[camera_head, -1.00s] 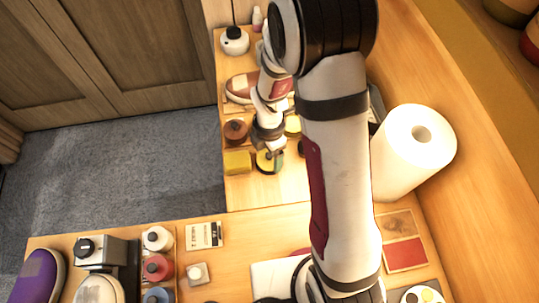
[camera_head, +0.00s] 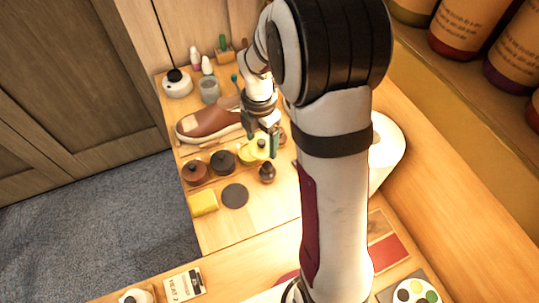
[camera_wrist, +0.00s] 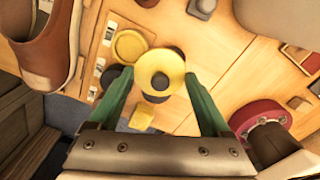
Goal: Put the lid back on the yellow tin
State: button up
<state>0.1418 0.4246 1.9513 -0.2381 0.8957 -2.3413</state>
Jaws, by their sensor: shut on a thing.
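My gripper (camera_head: 263,143) is shut on the yellow lid, a round piece with a dark centre, held between the green fingers in the wrist view (camera_wrist: 160,68). In the head view the lid (camera_head: 262,144) is small and partly covered by the fingers. The yellow tin (camera_head: 248,156) stands on the shelf at the end of a row of jars. In the wrist view the round yellow tin (camera_wrist: 130,45) shows just up and left of the lid. The lid appears raised and apart from the tin.
A black jar (camera_head: 222,162) and a brown jar (camera_head: 195,173) stand left of the tin. A brown shoe (camera_head: 207,123) lies behind them. A dark disc (camera_head: 235,195), a yellow sponge (camera_head: 203,203) and a small dark bottle (camera_head: 267,172) are in front. The wood front of them is clear.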

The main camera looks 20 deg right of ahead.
jog(key=shift+w+a+f, duration=0.25)
jog(key=shift+w+f, duration=0.65)
jog(key=shift+f, duration=0.3)
jog(key=shift+w+a+f, duration=0.3)
jog(key=shift+w+f, duration=0.55)
jog(key=shift+f, duration=0.3)
jog(key=shift+w+a+f, duration=0.25)
jog(key=shift+w+f, duration=0.65)
jog(key=shift+f, duration=0.3)
jog(key=shift+f, duration=0.15)
jog(key=o, duration=1.1)
jog(key=shift+r, duration=3.5)
